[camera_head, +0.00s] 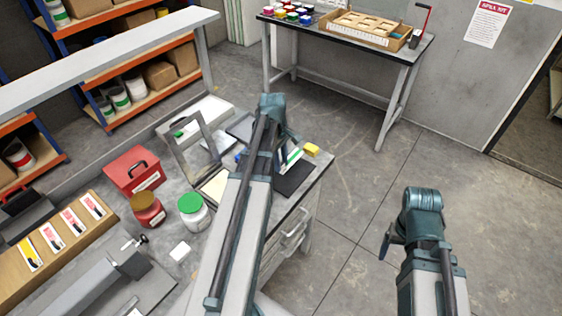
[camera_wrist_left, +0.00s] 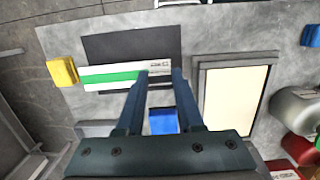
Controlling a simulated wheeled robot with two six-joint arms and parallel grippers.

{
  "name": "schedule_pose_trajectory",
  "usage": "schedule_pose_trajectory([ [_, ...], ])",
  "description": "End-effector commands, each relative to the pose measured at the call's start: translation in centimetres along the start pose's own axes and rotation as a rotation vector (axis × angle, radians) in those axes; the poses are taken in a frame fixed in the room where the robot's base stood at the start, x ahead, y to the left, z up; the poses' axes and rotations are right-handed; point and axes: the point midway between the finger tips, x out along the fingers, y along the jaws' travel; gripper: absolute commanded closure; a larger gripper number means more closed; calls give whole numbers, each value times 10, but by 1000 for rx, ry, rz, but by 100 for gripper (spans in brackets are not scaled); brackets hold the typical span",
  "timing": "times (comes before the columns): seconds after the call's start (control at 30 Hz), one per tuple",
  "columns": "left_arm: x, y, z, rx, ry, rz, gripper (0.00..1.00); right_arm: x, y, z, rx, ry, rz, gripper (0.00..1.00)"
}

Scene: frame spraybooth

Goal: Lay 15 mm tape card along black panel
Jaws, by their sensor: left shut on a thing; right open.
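The tape card (camera_wrist_left: 112,74) is a white strip with a green stripe. My left gripper (camera_wrist_left: 160,72) is shut on its right end in the left wrist view. The black panel (camera_wrist_left: 130,46) lies flat on the grey bench, and the card crosses over its lower part, with the left end past the panel's left edge. I cannot tell whether the card touches the panel. In the head view, the panel (camera_head: 296,181) is at the bench's right edge, partly behind my left arm. My right gripper (camera_head: 390,243) is open, away from the bench over the floor.
A yellow block (camera_wrist_left: 62,72) sits just left of the card. A blue item (camera_wrist_left: 163,121) shows between my fingers. A framed cream panel (camera_wrist_left: 235,90) lies to the right. A green-lidded jar (camera_head: 193,210) and a red box (camera_head: 133,171) stand on the bench. Floor at right is clear.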

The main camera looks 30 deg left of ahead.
Motion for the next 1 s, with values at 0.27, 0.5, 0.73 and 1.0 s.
schedule_pose_trajectory([
  [0.27,30,0,-4,-1,0,0,100,30,-3,-2,1,0,0,22],
  [0.5,48,0,-6,-1,0,0,100,48,-5,-3,1,0,0,22],
  [0.73,50,0,-6,-1,0,0,100,50,-5,-3,1,0,0,22],
  [1.0,50,0,-6,-1,0,0,100,50,-5,-3,1,0,0,22],
])
